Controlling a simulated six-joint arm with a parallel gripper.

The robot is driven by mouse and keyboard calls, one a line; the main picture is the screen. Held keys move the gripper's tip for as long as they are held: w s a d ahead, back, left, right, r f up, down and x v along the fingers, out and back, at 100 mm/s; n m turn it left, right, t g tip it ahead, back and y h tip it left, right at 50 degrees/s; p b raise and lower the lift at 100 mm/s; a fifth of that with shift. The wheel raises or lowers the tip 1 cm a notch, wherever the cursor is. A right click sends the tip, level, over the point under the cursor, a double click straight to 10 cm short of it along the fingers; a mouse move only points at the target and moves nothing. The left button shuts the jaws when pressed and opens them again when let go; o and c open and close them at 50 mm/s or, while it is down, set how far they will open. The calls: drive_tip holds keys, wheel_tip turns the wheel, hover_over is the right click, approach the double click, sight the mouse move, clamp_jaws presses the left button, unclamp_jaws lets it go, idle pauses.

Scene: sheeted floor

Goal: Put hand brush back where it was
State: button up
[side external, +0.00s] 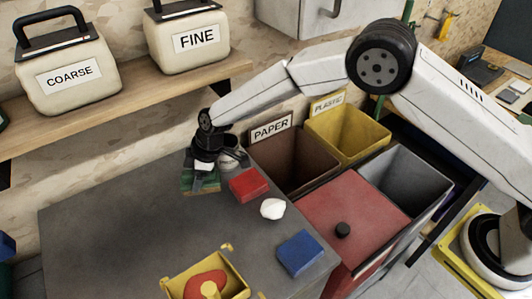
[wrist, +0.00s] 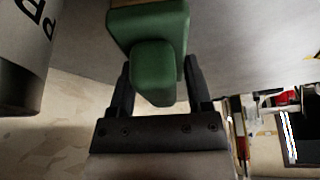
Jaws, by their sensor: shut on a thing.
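The hand brush, green with a paler edge, shows in the side view (side external: 203,182) at the far part of the grey tabletop (side external: 120,225). In the wrist view the green brush (wrist: 152,70) sits between my two dark fingers, its rounded end towards the palm. My gripper (side external: 203,164) is shut on it, pointing down from above; it also shows in the wrist view (wrist: 158,82). The fingers partly hide the brush in the side view. I cannot tell whether the brush touches the tabletop.
A red block (side external: 249,184), white lump (side external: 272,208), blue block (side external: 297,252) and yellow tray (side external: 240,277) lie on the tabletop. Paper (side external: 290,170) and plastic (side external: 345,140) bins stand right. A wall shelf (side external: 130,106) holds coarse (side external: 70,85) and fine (side external: 190,45) containers. The tabletop's left part is clear.

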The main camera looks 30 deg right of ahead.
drive_tip(key=shift+f, duration=0.15)
drive_tip(key=o, duration=1.2)
drive_tip(key=shift+v, duration=6.15)
drive_tip(key=shift+a, duration=0.1)
